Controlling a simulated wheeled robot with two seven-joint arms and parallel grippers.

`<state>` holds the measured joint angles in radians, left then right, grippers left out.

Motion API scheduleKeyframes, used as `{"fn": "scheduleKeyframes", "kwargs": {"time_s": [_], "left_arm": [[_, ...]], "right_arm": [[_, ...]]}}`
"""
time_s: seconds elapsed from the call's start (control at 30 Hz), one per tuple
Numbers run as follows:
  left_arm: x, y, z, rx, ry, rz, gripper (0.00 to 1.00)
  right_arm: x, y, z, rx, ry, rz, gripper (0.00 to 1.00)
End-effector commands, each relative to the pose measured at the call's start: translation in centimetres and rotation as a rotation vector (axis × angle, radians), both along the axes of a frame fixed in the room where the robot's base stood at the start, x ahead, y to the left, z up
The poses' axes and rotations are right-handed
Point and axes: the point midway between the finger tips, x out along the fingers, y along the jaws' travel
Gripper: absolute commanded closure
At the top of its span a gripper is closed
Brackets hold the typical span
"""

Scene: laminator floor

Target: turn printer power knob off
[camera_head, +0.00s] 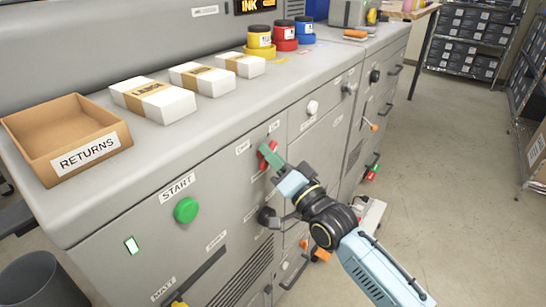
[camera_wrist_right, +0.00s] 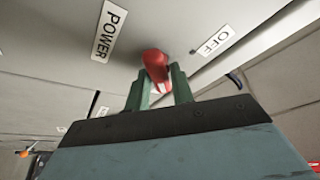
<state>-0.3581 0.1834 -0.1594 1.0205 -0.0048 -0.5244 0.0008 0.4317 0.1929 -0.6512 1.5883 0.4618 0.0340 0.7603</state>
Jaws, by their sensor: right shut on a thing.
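The red power knob (camera_head: 268,155) is on the grey front panel of the printer, in the upper middle of the head view. In the right wrist view the red knob (camera_wrist_right: 156,66) sits between a POWER label (camera_wrist_right: 109,32) and an OFF label (camera_wrist_right: 215,41). My right gripper (camera_wrist_right: 158,84) has its green fingers shut on the knob, one on each side. The same gripper (camera_head: 270,156) covers part of the knob in the head view. My left gripper is not in view.
A green START button (camera_head: 186,210) is left of the knob on the same panel. A dark knob (camera_head: 266,216) lies just below my gripper. A RETURNS tray (camera_head: 118,128), white packs and ink jars (camera_head: 260,42) stand on top. Open floor (camera_head: 460,200) is at right.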

Motion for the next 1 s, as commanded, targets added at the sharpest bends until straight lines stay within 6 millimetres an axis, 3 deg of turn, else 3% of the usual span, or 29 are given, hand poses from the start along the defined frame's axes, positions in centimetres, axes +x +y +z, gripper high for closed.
{"fn": "scheduleKeyframes", "kwargs": {"time_s": [0.27, 0.6, 1.0], "left_arm": [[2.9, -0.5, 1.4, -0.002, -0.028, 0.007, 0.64], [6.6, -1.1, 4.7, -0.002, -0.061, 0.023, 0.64], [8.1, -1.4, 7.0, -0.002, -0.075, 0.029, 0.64]], "right_arm": [[0.1, -0.1, -0.2, -0.083, -0.113, -0.001, 0.99], [0.1, -0.1, -0.2, -0.264, -0.362, -0.001, 0.99], [0.0, 0.0, 0.0, -0.488, -0.667, 0.001, 0.99]]}}
